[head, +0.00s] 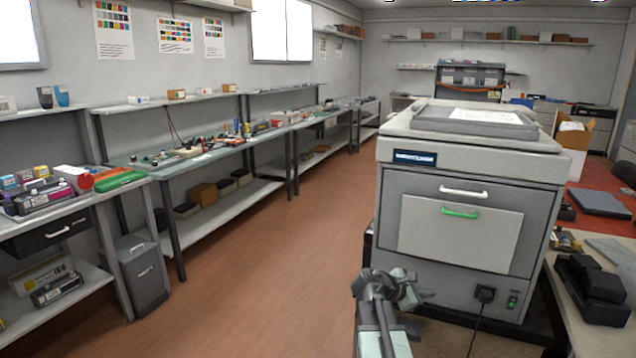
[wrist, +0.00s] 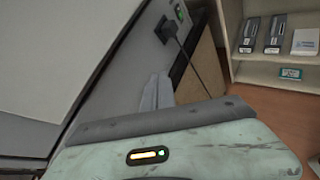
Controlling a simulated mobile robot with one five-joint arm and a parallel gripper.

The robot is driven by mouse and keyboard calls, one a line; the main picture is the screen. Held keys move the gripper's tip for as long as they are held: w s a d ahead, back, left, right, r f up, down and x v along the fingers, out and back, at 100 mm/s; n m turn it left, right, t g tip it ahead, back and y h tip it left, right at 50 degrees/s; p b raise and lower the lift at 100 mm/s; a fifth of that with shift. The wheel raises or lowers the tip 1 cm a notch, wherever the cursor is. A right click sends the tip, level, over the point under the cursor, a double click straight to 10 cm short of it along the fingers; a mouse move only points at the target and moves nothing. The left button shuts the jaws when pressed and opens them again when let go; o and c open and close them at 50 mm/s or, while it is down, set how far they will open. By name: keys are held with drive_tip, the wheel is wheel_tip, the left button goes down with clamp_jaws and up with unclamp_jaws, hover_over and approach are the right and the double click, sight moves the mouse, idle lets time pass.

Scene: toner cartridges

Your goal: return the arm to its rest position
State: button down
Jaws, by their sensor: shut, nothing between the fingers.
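My gripper (head: 408,292) is low in the head view, in front of the large grey printer (head: 460,240). Its fingers are together and empty. In the wrist view the closed fingers (wrist: 157,90) stick out beyond the pale wrist housing, which has a small orange light.
The printer's power plug (head: 485,293) and cable hang at its lower front. A shelf (wrist: 280,75) with boxes stands at the right in the wrist view. A workbench (head: 150,163) with parts runs along the left wall. The brown floor (head: 250,270) between is clear.

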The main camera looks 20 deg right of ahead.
drive_tip(key=w+a+f+m+t+y+b, duration=0.15)
drive_tip(key=a+f, duration=0.25)
drive_tip(key=a, duration=0.5)
drive_tip(key=w+a+f+m+y, duration=0.1)
drive_tip(key=w+a+f+y, duration=0.2)
drive_tip(key=a, duration=0.6)
drive_tip(key=w+a+f+m+t+y+b, duration=0.1)
drive_tip(key=a+f+y, duration=0.1)
drive_tip(key=a+f, duration=0.5)
drive_tip(key=s+a+f+m+g+y, duration=0.1)
drive_tip(key=s+a+m+y, duration=0.25)
drive_tip(key=a, duration=0.65)
drive_tip(key=s+a+f+m+g+y, duration=0.25)
drive_tip(key=a+m, duration=0.25)
drive_tip(key=a, duration=0.4)
wheel_tip(320, 180, up, 19)
drive_tip(key=m+p, duration=0.1)
drive_tip(key=p, duration=1.7)
drive_tip(key=shift+s+a+f+m+t, duration=0.2)
drive_tip(key=shift+s+a+m+t, duration=0.1)
drive_tip(key=shift+s+t, duration=0.1)
drive_tip(key=shift+y, duration=0.25)
drive_tip(key=shift+s+f, duration=0.1)
